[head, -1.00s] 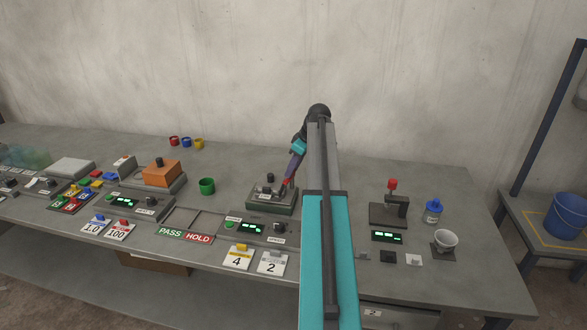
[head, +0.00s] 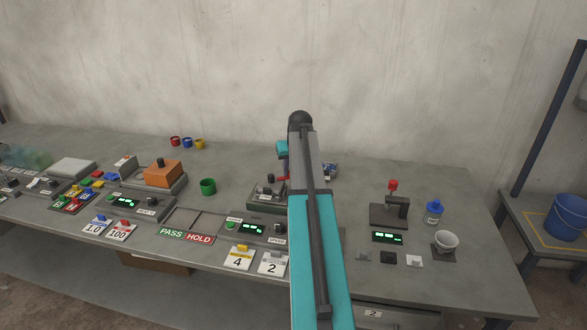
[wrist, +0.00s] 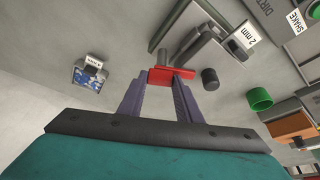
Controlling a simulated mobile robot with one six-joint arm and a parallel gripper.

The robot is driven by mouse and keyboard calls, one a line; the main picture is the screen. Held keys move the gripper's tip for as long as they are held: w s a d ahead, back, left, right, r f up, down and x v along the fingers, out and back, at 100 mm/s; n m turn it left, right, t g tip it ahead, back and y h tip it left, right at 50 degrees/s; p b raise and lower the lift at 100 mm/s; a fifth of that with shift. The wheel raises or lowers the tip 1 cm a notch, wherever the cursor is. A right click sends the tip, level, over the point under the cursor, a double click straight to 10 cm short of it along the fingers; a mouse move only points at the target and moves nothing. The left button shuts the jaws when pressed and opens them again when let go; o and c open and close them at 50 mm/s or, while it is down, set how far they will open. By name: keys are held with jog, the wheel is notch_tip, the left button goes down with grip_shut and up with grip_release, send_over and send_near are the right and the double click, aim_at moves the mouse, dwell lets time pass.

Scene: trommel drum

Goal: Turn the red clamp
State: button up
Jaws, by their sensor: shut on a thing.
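The red clamp (wrist: 172,74) is a short red bar on the shaker device. In the wrist view my gripper (wrist: 163,84) has its two purple fingers close on either side of the bar, shut on it. In the head view a bit of the red clamp (head: 284,178) shows at the right edge of the dark green-grey device (head: 264,197). My arm hides most of the gripper and the device's right side there.
A green cup (head: 208,187) stands left of the device. A small blue-and-white item (head: 330,170) lies behind my arm, on the right. A stand with a red knob (head: 392,186), a blue-capped bottle (head: 433,213) and a white bowl (head: 446,240) are farther right.

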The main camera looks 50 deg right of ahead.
jog(key=m, duration=0.2)
jog(key=m+g+h, duration=0.1)
jog(key=m, duration=0.2)
jog(key=shift+w+a+r+g+h, duration=0.1)
jog(key=shift+w+g+h, duration=0.05)
jog(key=shift+g+h, duration=0.15)
dwell(0.4)
jog(key=o, duration=1)
jog(key=shift+o, duration=0.2)
jog(key=shift+r, duration=0.1)
jog(key=b+v, duration=0.1)
jog(key=v, duration=1.2)
jog(key=shift+r+b, duration=0.3)
jog(key=shift+b, duration=0.05)
jog(key=shift+a+f, duration=0.1)
